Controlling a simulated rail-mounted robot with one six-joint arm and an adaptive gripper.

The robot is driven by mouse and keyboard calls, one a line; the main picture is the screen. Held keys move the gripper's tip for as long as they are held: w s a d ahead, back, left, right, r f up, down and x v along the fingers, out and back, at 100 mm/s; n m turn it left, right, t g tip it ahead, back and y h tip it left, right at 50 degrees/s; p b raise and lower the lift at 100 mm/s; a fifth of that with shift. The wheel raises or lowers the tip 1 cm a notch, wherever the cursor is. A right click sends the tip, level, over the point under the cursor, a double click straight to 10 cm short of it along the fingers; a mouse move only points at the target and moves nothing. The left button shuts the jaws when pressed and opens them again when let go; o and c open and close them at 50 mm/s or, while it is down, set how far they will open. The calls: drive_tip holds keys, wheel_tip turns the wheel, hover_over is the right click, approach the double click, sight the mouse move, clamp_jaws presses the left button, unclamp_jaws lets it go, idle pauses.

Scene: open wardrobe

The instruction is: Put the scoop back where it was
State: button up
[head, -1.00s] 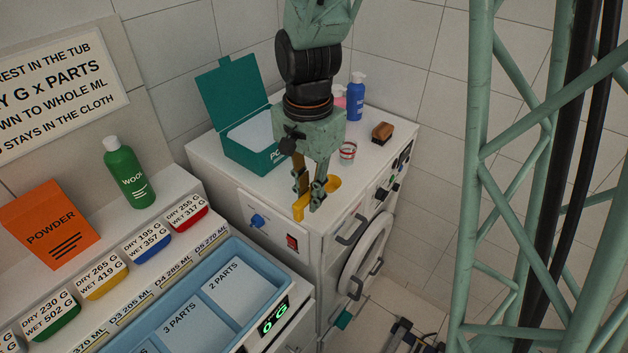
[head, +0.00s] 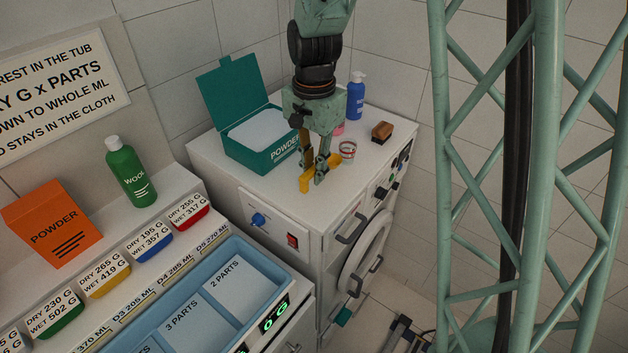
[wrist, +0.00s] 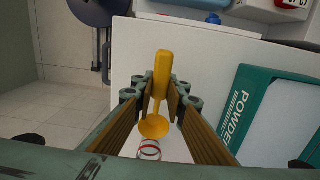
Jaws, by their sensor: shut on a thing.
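My gripper (head: 313,180) is shut on the yellow scoop (head: 306,183) and holds it over the front part of the white machine's top (head: 222,160). In the wrist view the scoop's handle (wrist: 162,70) lies between the fingertips, and its round bowl (wrist: 154,127) is on the near side. I cannot tell how far the scoop is above the surface. The teal powder box (head: 262,158) stands open behind and left of my gripper, with white content inside. It also shows at the right in the wrist view (wrist: 262,125).
A small clear cup with a red band (head: 347,150) stands close right of my gripper. Behind are a blue pump bottle (head: 356,97), a pink item (head: 339,128) and a brown brush (head: 382,131). A blue compartmented tub (head: 190,300) and labelled coloured containers are at lower left.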

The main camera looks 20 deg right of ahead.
drive_tip(key=shift+f, duration=1.75)
drive_tip(key=shift+f, duration=0.1)
drive_tip(key=o, duration=0.7)
drive_tip(key=shift+r, duration=6.1)
